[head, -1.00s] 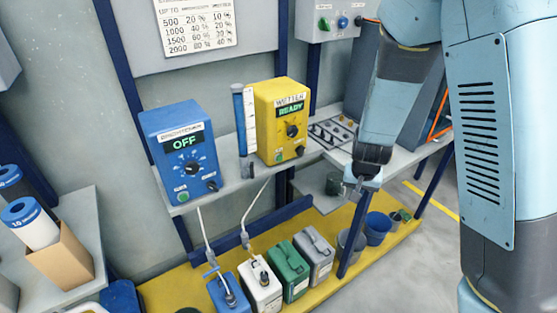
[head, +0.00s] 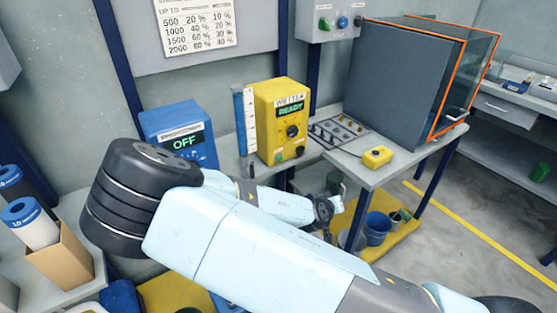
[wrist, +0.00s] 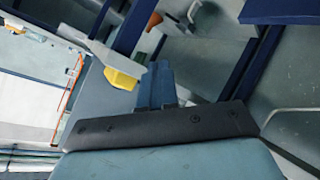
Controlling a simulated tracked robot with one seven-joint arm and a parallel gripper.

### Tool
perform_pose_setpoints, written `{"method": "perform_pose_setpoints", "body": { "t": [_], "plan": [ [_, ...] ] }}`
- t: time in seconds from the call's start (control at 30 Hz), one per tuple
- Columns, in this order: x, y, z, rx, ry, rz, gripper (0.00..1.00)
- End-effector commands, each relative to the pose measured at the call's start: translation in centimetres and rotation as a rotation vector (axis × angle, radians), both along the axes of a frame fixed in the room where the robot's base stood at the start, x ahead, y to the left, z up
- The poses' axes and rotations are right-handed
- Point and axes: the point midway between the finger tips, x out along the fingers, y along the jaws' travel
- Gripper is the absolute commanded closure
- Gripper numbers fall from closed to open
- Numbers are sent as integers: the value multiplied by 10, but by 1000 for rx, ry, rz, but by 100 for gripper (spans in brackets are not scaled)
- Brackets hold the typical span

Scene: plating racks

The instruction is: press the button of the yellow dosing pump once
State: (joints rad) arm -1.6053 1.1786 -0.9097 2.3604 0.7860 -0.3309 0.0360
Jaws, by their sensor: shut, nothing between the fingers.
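The yellow dosing pump (head: 282,120) stands on the wall shelf in the head view, marked WETTER, its display reading READY. Its front has a dark dial (head: 292,131), a green button (head: 279,158) low on the left and a small dark knob (head: 300,151) low on the right. All are unobstructed. My gripper (head: 340,192) is small in this view, below and right of the pump, apart from it. It is shut and empty. The wrist view shows a yellow patch (wrist: 120,78) that I cannot identify.
A blue pump (head: 180,134) reading OFF is partly hidden behind my arm. A clear measuring tube (head: 245,118) stands left of the yellow pump. A small yellow box (head: 377,156) lies on the right-hand table before a dark cabinet (head: 395,85). Buckets (head: 377,225) stand below.

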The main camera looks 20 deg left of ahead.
Motion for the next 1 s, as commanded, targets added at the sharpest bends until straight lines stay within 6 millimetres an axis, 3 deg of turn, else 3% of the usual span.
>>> {"method": "perform_pose_setpoints", "body": {
  "t": [0.27, 0.6, 1.0],
  "plan": [
    [4, 50, 28, -129, -280, 213, 100],
    [-12, 111, 65, -195, -537, 425, 100],
    [-16, 120, 71, -200, -574, 455, 100]
  ]
}}
